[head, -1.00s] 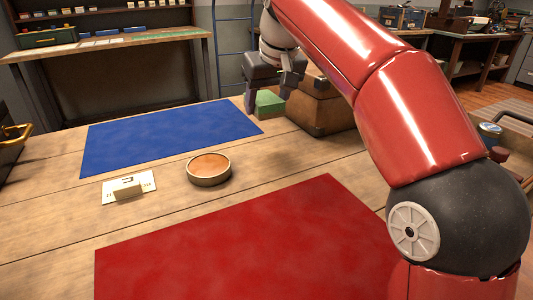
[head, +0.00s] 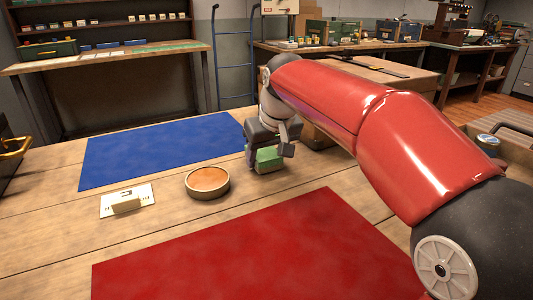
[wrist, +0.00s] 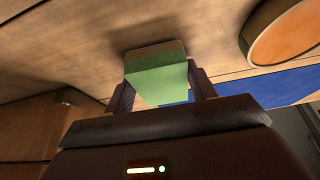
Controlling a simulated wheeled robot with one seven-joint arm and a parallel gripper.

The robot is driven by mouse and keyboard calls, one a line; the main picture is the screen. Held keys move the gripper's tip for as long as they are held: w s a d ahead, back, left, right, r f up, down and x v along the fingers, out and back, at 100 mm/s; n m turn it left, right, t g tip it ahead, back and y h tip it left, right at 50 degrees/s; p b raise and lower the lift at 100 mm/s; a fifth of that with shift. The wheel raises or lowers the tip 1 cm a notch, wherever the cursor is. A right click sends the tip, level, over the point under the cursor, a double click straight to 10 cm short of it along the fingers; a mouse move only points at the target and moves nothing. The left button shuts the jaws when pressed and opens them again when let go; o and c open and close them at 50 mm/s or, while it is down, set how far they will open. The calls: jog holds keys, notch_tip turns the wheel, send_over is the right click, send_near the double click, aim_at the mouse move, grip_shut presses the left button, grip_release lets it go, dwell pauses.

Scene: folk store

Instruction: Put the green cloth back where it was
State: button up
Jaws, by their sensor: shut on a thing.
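The green cloth (head: 268,159) looks like a small folded green block. It is between the fingers of my gripper (head: 268,150), near the right edge of the blue mat (head: 165,150). In the wrist view the green cloth (wrist: 160,80) sits between both fingers of my gripper (wrist: 163,92), with a pale layer showing at its far edge. My gripper is shut on it. A dark shadow lies on the wood beside it; I cannot tell how far above the table it is.
A round tin with an orange top (head: 208,182) and a white plate with a small block (head: 127,201) lie between the blue mat and the red mat (head: 250,250). A wooden box (head: 318,137) stands behind my arm. Bare tabletop lies around the cloth.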

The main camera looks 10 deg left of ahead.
jog(key=shift+f, duration=0.3)
jog(key=o, duration=1)
jog(key=shift+r, duration=0.1)
jog(key=shift+r, duration=0.1)
jog(key=v, duration=0.7)
jog(key=shift+s+d+r, duration=0.2)
jog(key=shift+s+d, duration=0.05)
jog(key=shift+d, duration=0.1)
jog(key=shift+s, duration=0.1)
